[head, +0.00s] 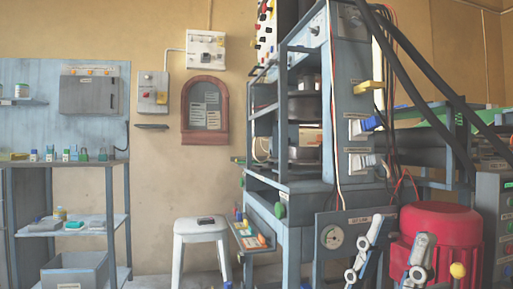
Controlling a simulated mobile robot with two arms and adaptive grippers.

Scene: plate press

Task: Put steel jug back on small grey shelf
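I cannot make out a steel jug for certain in the head view. A small grey shelf (152,126) is on the wall under a grey switch box; it looks empty. Another small blue-grey shelf (36,102) at the far left holds a can. I cannot tell which one the task means.
A tall blue-grey press (262,185) with pots inside stands in the middle. A rack (60,162) with small bottles is at the left. Dark bars and cables cross the upper right.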

